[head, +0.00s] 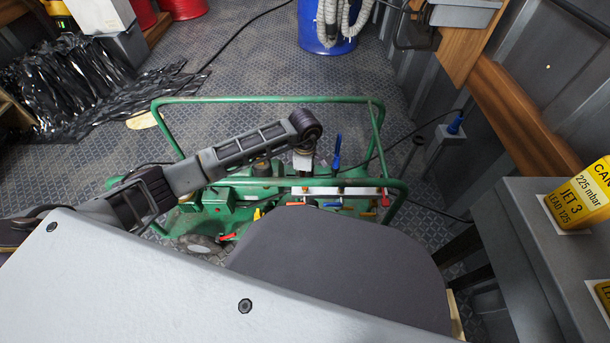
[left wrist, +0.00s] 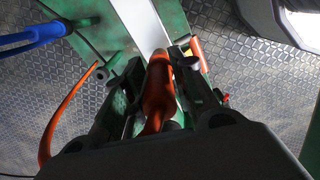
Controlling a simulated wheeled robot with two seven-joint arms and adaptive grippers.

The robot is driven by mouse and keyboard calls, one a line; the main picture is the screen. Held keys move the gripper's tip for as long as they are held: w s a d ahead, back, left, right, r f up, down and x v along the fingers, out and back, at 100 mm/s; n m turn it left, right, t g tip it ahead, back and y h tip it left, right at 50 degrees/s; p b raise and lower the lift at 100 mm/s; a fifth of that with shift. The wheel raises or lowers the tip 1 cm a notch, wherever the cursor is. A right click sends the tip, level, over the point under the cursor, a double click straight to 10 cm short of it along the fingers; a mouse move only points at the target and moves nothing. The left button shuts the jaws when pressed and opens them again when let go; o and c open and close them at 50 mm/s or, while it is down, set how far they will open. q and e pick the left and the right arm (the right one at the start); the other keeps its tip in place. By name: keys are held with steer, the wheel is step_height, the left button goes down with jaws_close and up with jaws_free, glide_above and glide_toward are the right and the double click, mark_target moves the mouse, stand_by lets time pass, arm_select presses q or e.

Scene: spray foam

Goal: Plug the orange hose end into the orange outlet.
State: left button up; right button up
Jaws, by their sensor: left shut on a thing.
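My left gripper (left wrist: 160,68) is shut on the orange hose end (left wrist: 157,88) in the left wrist view, and the hose end's tip points away from the camera toward a white bar (left wrist: 158,28). Part of the orange hose (left wrist: 63,105) curves at the left of that view. An orange-red cylindrical piece (left wrist: 197,48) shows just right of the fingers; I cannot tell whether it is the orange outlet. In the head view my left gripper (head: 303,165) points down over the green machine, small and partly hidden. My right gripper is not in view.
A green tube frame (head: 270,99) surrounds the machine, with a rail close to my left wrist. A blue hose (head: 337,150) stands up to the right of my gripper. A blue drum (head: 320,38) stands behind. A grey cabinet (head: 545,255) is at the right.

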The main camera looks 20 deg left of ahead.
arm_select(q)
steer(key=shift+f+b, duration=0.35)
steer(key=shift+f, duration=0.25)
stand_by(1.3)
steer(key=o, duration=1)
steer(key=shift+r, duration=6)
